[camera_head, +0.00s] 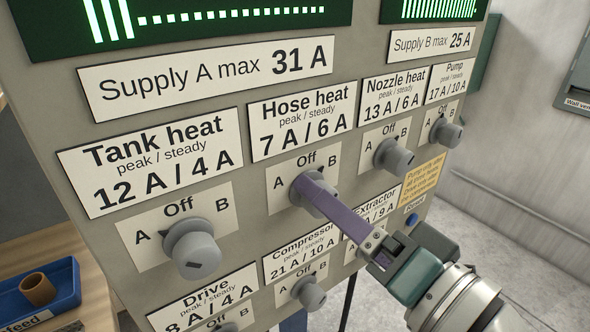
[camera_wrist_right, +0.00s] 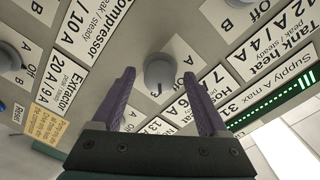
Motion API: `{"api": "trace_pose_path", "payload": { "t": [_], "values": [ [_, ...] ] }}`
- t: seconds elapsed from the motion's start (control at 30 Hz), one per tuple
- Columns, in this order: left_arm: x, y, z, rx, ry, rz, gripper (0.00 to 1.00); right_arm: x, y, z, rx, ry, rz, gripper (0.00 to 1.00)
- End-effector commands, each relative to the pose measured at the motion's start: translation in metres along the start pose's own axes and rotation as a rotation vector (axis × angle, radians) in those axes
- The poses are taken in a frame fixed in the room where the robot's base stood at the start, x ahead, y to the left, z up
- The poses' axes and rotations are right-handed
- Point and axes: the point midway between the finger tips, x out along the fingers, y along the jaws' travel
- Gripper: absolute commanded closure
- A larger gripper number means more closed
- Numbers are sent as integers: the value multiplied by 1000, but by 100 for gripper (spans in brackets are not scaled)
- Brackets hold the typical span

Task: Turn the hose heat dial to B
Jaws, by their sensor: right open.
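The hose heat dial (camera_head: 299,197) is a grey round knob on the panel under the "Hose heat 7 A / 6 A" label, with A at its left, Off above and B at its right. My right gripper (camera_head: 318,190) reaches it from the lower right, its purple fingers partly hiding the knob. In the right wrist view the knob (camera_wrist_right: 160,70) lies between the tips of the two open fingers (camera_wrist_right: 160,80), with gaps at its sides. My left gripper is not in view.
The tank heat dial (camera_head: 192,250) is to the left, the nozzle heat dial (camera_head: 394,157) and pump dial (camera_head: 446,132) to the right. The compressor dial (camera_head: 309,292) is just below. A blue tray (camera_head: 60,282) with a brown ring stands at lower left.

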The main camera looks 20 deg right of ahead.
Motion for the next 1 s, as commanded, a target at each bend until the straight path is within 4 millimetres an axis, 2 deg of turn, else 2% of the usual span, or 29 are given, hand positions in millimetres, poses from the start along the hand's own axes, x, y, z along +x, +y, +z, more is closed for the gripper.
{"api": "trace_pose_path", "payload": {
  "t": [0.3, 0.5, 0.7, 1.0],
  "values": [
    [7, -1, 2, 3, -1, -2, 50, -57, 3, 2, -1, -4, 4, 23],
    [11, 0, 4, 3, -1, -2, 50, -86, 2, 1, -1, -2, 3, 23],
    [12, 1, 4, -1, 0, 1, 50, -95, 0, 0, -1, 0, 0, 23],
    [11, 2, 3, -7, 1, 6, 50, -94, 0, 0, -1, 0, 0, 23]
  ]
}}
